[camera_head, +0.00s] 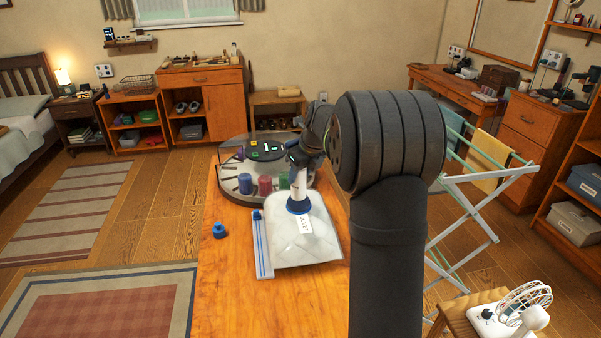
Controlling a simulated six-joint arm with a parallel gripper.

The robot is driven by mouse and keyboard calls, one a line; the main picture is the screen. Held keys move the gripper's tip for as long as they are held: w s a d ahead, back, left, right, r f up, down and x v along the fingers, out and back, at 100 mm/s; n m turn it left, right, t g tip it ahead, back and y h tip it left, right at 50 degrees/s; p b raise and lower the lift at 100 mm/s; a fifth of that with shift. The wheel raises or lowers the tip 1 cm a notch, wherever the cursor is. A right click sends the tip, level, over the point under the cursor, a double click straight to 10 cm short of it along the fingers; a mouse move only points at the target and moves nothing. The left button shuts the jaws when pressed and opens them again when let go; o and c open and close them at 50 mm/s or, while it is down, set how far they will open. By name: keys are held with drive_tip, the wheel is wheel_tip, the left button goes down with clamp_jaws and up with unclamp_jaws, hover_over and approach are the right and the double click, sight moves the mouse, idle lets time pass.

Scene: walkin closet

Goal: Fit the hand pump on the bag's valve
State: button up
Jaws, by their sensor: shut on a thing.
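The bag (318,237) lies flat on the wooden table, pale and translucent, with a blue-striped strip (262,245) along its left edge and a small white label. The hand pump (299,187) has a white body and a wide blue lower end, and stands roughly upright over the far part of the bag. My gripper (298,160) is shut on the upper part of the pump. The valve is not seen; the pump's blue end may cover it. I cannot tell whether that end touches the bag. A small blue cap (219,230) sits on the table left of the bag.
Just behind the bag is a round tray (233,187) with blue, red and green cylinders and a dark panel with small coloured pieces. My arm blocks the view on the right. The near left tabletop (225,290) is clear. A drying rack (470,205) stands right of the table.

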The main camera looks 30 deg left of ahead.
drive_tip(key=o, duration=1)
drive_tip(key=v, duration=1.7)
drive_tip(key=shift+r, duration=0.25)
drive_tip(key=x, duration=1.7)
drive_tip(key=shift+f, duration=0.2)
